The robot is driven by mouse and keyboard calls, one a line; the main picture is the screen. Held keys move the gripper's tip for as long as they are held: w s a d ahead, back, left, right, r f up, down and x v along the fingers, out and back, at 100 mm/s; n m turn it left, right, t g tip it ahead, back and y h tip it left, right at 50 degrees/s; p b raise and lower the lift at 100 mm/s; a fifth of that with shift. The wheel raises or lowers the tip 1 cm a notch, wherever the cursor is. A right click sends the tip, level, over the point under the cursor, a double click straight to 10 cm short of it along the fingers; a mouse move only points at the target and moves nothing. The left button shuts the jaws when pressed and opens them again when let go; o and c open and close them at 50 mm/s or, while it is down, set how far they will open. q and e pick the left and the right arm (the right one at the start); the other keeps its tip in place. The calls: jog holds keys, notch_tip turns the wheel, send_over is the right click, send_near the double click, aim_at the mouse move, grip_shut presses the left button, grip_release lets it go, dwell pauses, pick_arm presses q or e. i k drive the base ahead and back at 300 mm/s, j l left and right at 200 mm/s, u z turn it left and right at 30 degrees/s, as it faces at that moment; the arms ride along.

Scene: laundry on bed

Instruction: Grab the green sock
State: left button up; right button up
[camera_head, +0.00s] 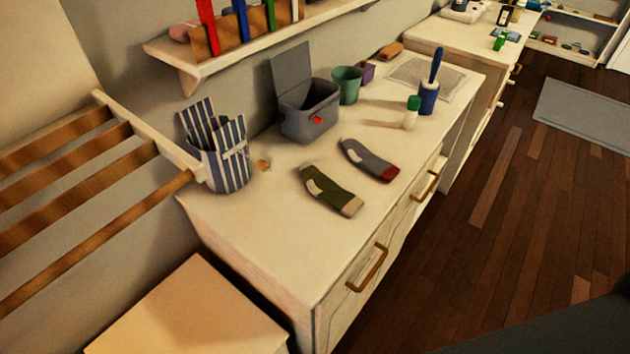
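A dark green sock (328,190) with pale beige patches lies flat on the pale dresser top (270,225), near its front edge. A grey sock (367,158) with a dark red end lies just behind it and to the right, apart from it. Neither of my grippers shows in the head view.
A grey open-lidded box (309,112), a striped blue-and-white container (225,160), a green cup (347,84) and a blue-handled brush in a holder (429,95) stand behind the socks. A wooden slatted rack (75,160) is at left. The dresser top left of the green sock is clear.

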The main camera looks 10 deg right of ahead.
aim_at(321, 186)
jog(key=k+l, duration=0.2)
jog(key=k, duration=0.3)
jog(key=k+l, duration=0.25)
jog(key=k, duration=0.2)
